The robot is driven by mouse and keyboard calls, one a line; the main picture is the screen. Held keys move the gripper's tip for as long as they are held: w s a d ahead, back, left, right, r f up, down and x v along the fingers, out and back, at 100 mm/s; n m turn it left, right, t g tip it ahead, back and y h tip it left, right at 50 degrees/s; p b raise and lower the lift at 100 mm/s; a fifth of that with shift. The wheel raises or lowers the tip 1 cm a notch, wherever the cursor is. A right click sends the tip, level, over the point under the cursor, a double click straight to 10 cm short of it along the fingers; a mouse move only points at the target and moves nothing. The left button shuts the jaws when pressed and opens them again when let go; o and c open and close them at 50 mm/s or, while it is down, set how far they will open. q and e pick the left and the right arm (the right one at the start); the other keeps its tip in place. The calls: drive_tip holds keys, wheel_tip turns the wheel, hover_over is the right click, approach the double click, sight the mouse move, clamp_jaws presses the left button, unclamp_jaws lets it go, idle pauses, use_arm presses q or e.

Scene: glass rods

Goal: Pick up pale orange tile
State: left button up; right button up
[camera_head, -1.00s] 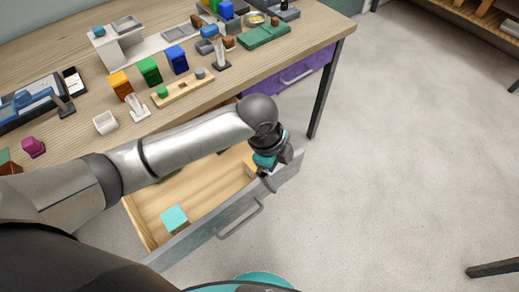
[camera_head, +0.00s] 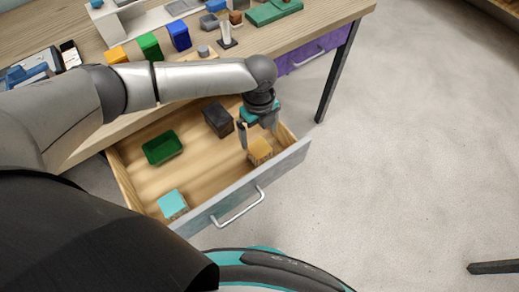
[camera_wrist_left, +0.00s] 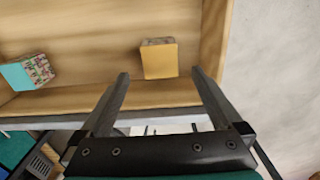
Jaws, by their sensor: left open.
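The pale orange tile (camera_head: 260,152) lies in the open drawer, near its right end and front wall. It looks like a small block with a plain orange face and a patterned side; it also shows in the left wrist view (camera_wrist_left: 159,61). My left gripper (camera_head: 258,136) points down over the tile, open and empty. In the wrist view its fingertips (camera_wrist_left: 160,74) are spread wider than the tile, which lies between and just beyond them. I cannot tell the exact height gap. My right gripper is not in view.
The drawer (camera_head: 225,208) also holds a turquoise block (camera_head: 172,204), a green tray (camera_head: 162,147) and a dark box (camera_head: 217,119). The tile is close to the drawer's walls. The desk (camera_head: 330,14) with several coloured objects stands behind.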

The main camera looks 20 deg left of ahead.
sight(260, 148)
use_arm(q)
drive_tip(key=shift+s+f+b, duration=0.15)
drive_tip(key=shift+f+b, duration=0.7)
drive_tip(key=shift+f, duration=2.35)
drive_tip(key=shift+d, duration=0.1)
drive_tip(key=shift+r, duration=0.1)
drive_tip(key=c, duration=1.5)
